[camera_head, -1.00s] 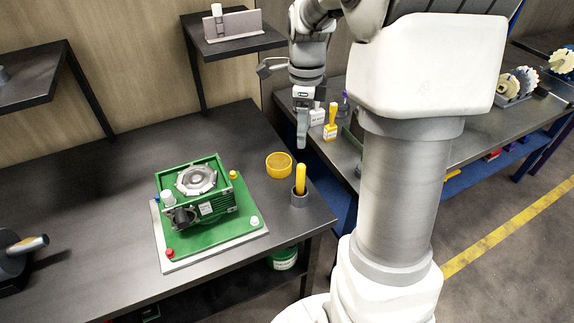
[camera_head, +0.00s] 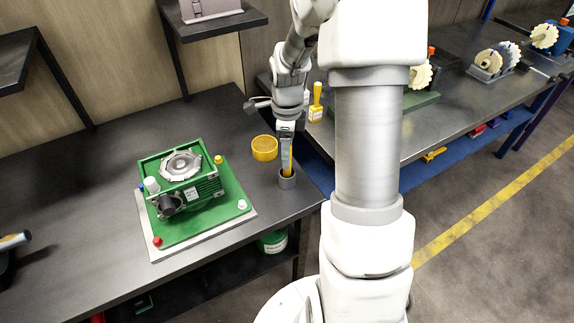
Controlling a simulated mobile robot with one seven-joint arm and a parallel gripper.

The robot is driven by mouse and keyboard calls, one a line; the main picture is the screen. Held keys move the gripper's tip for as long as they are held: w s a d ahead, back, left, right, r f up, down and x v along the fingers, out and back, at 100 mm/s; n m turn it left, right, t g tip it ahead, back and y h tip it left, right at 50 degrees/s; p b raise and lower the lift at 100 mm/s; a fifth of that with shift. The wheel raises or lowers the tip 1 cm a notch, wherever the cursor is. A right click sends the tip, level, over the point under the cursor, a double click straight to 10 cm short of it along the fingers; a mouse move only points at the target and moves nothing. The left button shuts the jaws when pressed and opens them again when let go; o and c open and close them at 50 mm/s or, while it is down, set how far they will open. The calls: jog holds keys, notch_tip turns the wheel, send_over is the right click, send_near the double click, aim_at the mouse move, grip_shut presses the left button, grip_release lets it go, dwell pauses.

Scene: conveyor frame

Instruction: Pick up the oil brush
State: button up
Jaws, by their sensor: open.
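The oil brush (camera_head: 289,171), of which a yellow handle shows, stands upright in a small grey cup (camera_head: 287,182) near the right end of the dark table. My gripper (camera_head: 287,163) points down right above the cup, its fingers at the handle and covering most of it. The gripper is open. Whether the fingers touch the handle cannot be told from this view. The brush's lower end is hidden in the cup.
A yellow round container (camera_head: 264,148) stands just left of the cup. A green machine (camera_head: 183,190) sits on a green board further left. A second bench (camera_head: 450,95) with geared parts lies behind my arm. The table's left part is mostly clear.

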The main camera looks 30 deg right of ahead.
notch_tip(320, 180, down, 4)
jog(key=shift+w+r, duration=0.1)
jog(key=shift+r, duration=0.05)
grip_shut()
dwell(0.3)
